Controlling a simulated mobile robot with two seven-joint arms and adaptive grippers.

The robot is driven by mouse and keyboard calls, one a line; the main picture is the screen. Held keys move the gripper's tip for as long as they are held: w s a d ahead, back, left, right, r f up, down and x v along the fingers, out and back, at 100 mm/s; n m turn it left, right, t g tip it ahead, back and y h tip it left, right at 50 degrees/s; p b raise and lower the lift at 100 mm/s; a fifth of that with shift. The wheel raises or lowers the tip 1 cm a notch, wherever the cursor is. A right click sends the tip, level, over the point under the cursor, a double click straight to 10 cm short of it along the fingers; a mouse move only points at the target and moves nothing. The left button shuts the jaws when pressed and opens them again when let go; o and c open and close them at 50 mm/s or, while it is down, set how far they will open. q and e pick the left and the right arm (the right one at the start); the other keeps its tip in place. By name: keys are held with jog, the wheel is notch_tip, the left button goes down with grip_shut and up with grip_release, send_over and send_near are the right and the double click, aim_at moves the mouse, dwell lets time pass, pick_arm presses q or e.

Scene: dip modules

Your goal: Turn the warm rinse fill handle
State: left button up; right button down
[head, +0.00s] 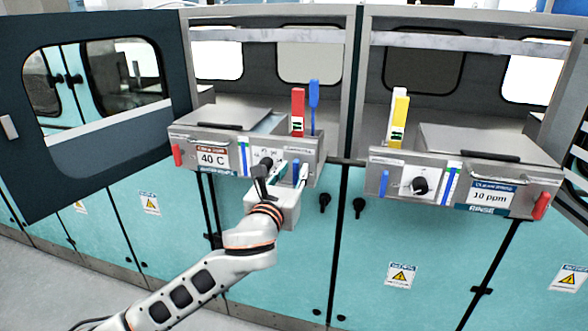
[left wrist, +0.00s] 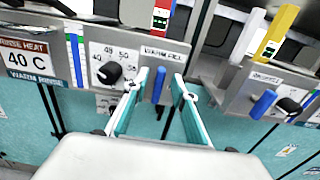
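The warm fill handle is a small upright blue lever (left wrist: 158,85) under the "WARM FILL" label on the left module's front panel (left wrist: 203,76). In the head view the blue lever (head: 295,168) is partly hidden by my gripper. My left gripper (left wrist: 160,78) is open, its two pale fingers on either side of the lever with gaps showing. In the head view my left gripper (head: 291,174) is at the panel's right part. I cannot tell how deep the lever sits between the fingers. My right gripper is not in view.
Left of the lever are a black dial (left wrist: 107,72) and a "40 C" display (head: 212,158). Red (head: 298,110) and blue (head: 314,100) upright handles stand above. The right module (head: 466,180) has its own blue lever (head: 384,184) and yellow handle (head: 400,115). A dark door (head: 90,170) stands open at left.

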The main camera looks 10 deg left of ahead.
pick_arm(q)
jog(key=shift+w+d, duration=0.1)
jog(key=shift+w, duration=0.55)
grip_shut()
